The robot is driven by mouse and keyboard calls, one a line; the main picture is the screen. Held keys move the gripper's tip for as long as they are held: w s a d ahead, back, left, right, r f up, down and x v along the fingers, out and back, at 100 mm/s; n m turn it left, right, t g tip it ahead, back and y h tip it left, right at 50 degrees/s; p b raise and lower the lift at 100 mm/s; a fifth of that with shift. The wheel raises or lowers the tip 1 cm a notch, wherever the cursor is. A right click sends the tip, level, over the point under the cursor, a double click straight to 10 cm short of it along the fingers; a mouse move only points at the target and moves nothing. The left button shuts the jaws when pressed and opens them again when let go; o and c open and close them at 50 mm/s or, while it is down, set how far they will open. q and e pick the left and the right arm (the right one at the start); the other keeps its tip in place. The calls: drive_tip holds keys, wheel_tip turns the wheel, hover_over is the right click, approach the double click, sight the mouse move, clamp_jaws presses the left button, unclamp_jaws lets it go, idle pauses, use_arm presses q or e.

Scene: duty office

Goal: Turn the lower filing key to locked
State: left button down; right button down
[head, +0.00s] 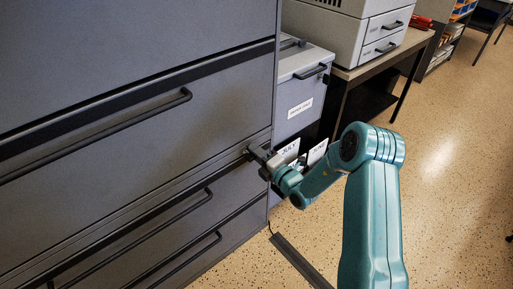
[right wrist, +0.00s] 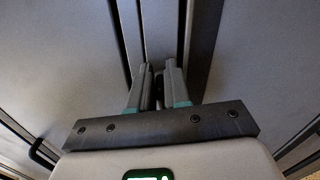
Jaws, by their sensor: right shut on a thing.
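The grey filing cabinet (head: 130,150) fills the left of the head view, with its drawer fronts facing right. My right gripper (head: 257,156) is at the cabinet's right edge, at the seam between two drawers. In the right wrist view my right gripper's fingers (right wrist: 159,82) point at the cabinet face and are closed on a small dark piece between them, which looks like the filing key. The key is mostly hidden by the fingers, and its angle cannot be told. My left gripper is in neither view.
Long drawer handles (head: 110,135) stick out of the cabinet front. A smaller grey cabinet (head: 303,85) with a label stands behind, beside a table carrying a light-grey machine (head: 350,30). The speckled floor (head: 440,160) to the right is clear.

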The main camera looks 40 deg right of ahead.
drive_tip(key=shift+f+m+p, duration=0.15)
drive_tip(key=shift+m+p, duration=0.25)
drive_tip(key=shift+m, duration=0.4)
drive_tip(key=c, duration=1.2)
unclamp_jaws()
drive_tip(key=s, duration=0.5)
drive_tip(key=s+p, duration=0.1)
drive_tip(key=s, duration=0.5)
drive_tip(key=s+d+p, duration=0.1)
drive_tip(key=s, duration=0.4)
drive_tip(key=shift+s+d, duration=0.1)
drive_tip(key=shift+s, duration=0.05)
